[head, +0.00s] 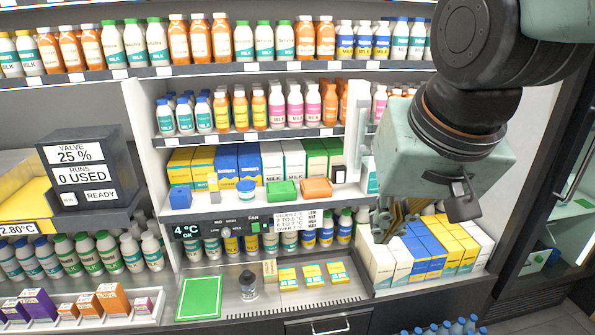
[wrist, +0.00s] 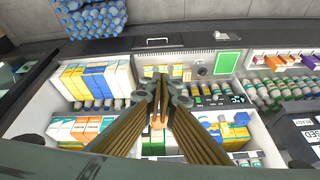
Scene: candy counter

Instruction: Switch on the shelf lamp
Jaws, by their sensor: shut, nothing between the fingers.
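No part in the head view is clearly marked as the shelf lamp or its switch. A small dark box with a white face (head: 337,174) is at the right end of the middle shelf; I cannot tell what it is. The control strip (head: 250,228) under that shelf has a "4°C OK" display, a knob and a FAN label. My gripper (head: 386,226) points down in front of the cartons at the lower right. Its brown fingers are shut and empty. In the wrist view the fingers (wrist: 160,90) meet near the middle, with the shelves upside down.
Cartons (head: 425,252) fill the lower right bay beneath my gripper. A white upright panel (head: 359,130) stands at the middle shelf's right end. A green mat (head: 199,297) and a small dark-topped jar (head: 248,284) are on the front counter. Bottles crowd the upper shelves.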

